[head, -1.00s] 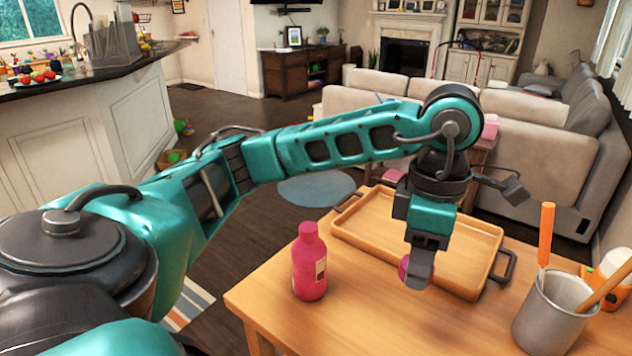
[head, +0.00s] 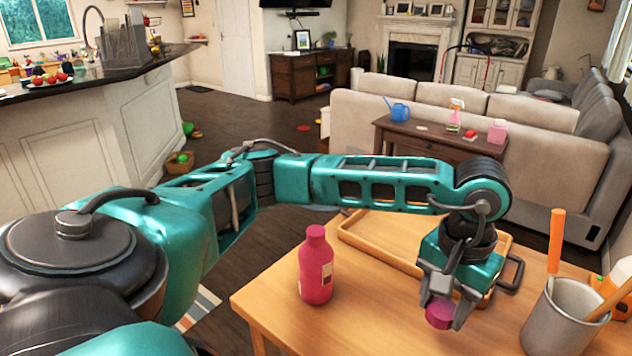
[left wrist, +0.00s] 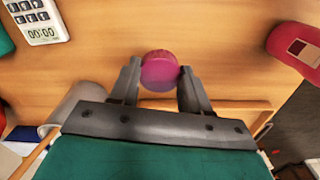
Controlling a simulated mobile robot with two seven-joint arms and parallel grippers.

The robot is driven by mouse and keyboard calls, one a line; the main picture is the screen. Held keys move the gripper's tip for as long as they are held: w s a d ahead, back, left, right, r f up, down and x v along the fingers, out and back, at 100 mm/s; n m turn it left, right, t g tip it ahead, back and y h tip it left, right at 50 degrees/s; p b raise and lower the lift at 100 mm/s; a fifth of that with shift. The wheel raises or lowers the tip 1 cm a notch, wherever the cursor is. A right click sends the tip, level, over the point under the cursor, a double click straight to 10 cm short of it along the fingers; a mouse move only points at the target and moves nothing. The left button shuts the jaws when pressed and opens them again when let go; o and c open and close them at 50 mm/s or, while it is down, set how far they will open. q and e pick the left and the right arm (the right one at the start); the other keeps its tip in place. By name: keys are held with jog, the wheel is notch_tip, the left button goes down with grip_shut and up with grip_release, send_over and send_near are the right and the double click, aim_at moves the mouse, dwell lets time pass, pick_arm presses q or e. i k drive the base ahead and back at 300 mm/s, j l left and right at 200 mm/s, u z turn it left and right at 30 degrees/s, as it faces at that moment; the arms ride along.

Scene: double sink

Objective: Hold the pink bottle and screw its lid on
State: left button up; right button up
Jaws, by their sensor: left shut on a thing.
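The pink bottle (head: 316,275) stands upright on the wooden table, left of my left gripper in the head view. In the left wrist view the bottle (left wrist: 296,45) lies at the upper right edge, apart from the fingers. My left gripper (head: 439,305) is shut on a round pink-purple lid (head: 438,316). In the left wrist view the lid (left wrist: 160,70) sits between the two fingertips (left wrist: 160,78). The gripper is above the table, in front of the tray and clear of the bottle. My right gripper is out of view.
A wooden tray (head: 360,241) with dark handles lies behind the gripper. A grey metal cup (head: 560,320) with an orange-handled tool stands at the right. A white device with keys and a display (left wrist: 38,20) shows in the wrist view. The tabletop between bottle and gripper is clear.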

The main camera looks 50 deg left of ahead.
aim_at(315, 255)
jog(key=k+j+u, duration=0.1)
jog(key=j, duration=0.25)
jog(key=k+j+u, duration=0.15)
jog(key=k+j, duration=0.2)
jog(key=k+j+u, duration=0.1)
jog(key=j, duration=0.3)
jog(key=k+j+u, duration=0.1)
jog(key=k+j, duration=0.15)
jog(key=j, duration=0.15)
